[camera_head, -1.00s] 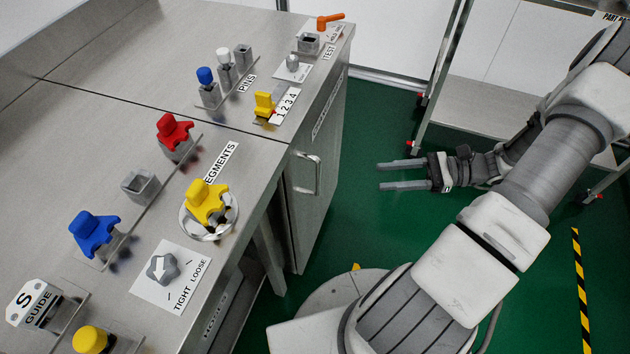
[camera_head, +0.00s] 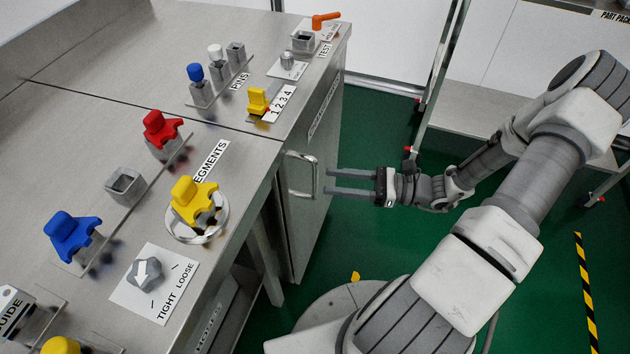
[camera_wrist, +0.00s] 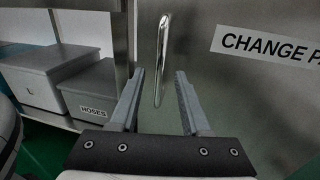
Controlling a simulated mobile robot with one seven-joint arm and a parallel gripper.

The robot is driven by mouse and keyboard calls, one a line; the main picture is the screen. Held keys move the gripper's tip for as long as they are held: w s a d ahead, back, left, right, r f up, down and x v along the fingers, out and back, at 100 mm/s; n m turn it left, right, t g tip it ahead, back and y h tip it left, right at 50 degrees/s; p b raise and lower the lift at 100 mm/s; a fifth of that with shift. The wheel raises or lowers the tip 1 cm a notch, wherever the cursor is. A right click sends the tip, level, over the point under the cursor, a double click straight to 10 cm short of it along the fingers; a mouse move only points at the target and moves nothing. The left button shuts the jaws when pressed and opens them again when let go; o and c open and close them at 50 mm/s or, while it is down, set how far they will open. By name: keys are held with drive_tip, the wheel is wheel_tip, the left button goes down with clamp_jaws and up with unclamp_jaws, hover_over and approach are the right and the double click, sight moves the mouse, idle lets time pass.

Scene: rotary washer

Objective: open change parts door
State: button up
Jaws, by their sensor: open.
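The change parts door (camera_head: 310,225) is a grey metal panel on the side of the steel cabinet, and it looks closed. It carries a metal bar handle (camera_head: 314,176). In the wrist view the door (camera_wrist: 215,85) shows a label reading "CHANGE P…", cut off by the frame edge. The upright handle (camera_wrist: 162,55) appears beyond and between my fingers there. My gripper (camera_head: 328,181) is open and empty, its two fingers pointing left at the handle. The fingertips look just short of the handle; contact is not visible. My gripper also shows in the wrist view (camera_wrist: 158,82).
The steel worktop (camera_head: 110,75) above holds colored segments, pins and knobs near its edge. Grey boxes, one labelled "HOSES" (camera_wrist: 93,107), stand in an open bay left of the door. A wheeled rack (camera_head: 440,80) stands behind my arm. Green floor is open on the right.

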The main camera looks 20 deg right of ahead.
sight(315, 195)
drive_tip(key=b+x, duration=0.1)
drive_tip(key=x, duration=0.4)
drive_tip(key=shift+a, duration=0.1)
clamp_jaws()
idle(1.3)
